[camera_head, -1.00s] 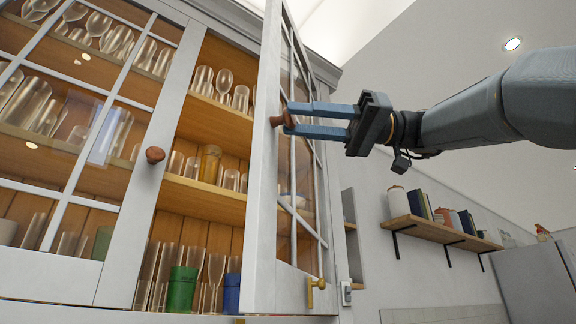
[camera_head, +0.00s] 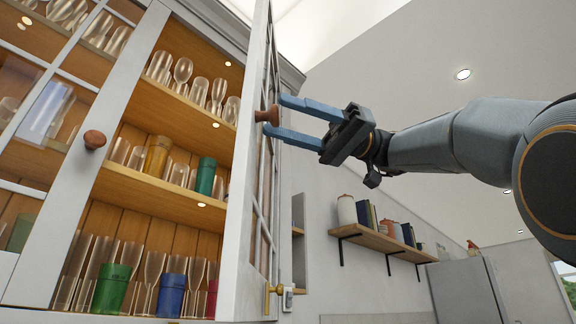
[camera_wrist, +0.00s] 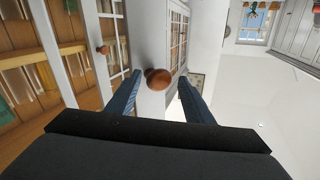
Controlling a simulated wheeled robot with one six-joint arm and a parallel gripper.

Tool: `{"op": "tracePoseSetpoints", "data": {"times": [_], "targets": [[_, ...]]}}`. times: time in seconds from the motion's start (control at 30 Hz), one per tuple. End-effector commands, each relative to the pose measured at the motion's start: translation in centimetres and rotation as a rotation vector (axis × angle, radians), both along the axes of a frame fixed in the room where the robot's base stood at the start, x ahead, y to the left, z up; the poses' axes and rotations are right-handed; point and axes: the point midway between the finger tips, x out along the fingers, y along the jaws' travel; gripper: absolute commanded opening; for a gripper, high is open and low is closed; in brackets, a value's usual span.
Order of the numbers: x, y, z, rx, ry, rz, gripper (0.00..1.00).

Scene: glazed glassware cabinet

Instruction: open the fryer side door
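The pale grey glazed door (camera_head: 240,200) on the right of the cabinet stands open, seen almost edge-on in the head view. Its round brown wooden knob (camera_head: 267,115) is near the top of that view. My gripper (camera_head: 273,117) has its two blue fingers spread, with the knob between or just off the fingertips. In the wrist view the knob (camera_wrist: 158,78) is between the fingers (camera_wrist: 160,92), with gaps showing on both sides. Which of the doors is the fryer side is not marked in view.
The neighbouring glazed door with a knob (camera_head: 94,139) is on the left. Shelves (camera_head: 160,195) inside hold glasses and several coloured cups. A brass latch (camera_head: 273,290) is at the open door's lower part. A wall shelf (camera_head: 375,238) with jars and books is to the right.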

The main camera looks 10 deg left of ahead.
Motion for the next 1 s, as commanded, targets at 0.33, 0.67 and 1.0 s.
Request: {"op": "tracePoseSetpoints", "data": {"times": [0.33, 0.67, 1.0], "targets": [[0.4, -0.3, -0.1, 0.002, 0.001, -0.001, 0.47], [2.4, -3.1, -0.3, 0.002, 0.000, -0.004, 0.47], [3.9, -5.7, 0.0, 0.000, 0.000, -0.003, 0.47]]}}
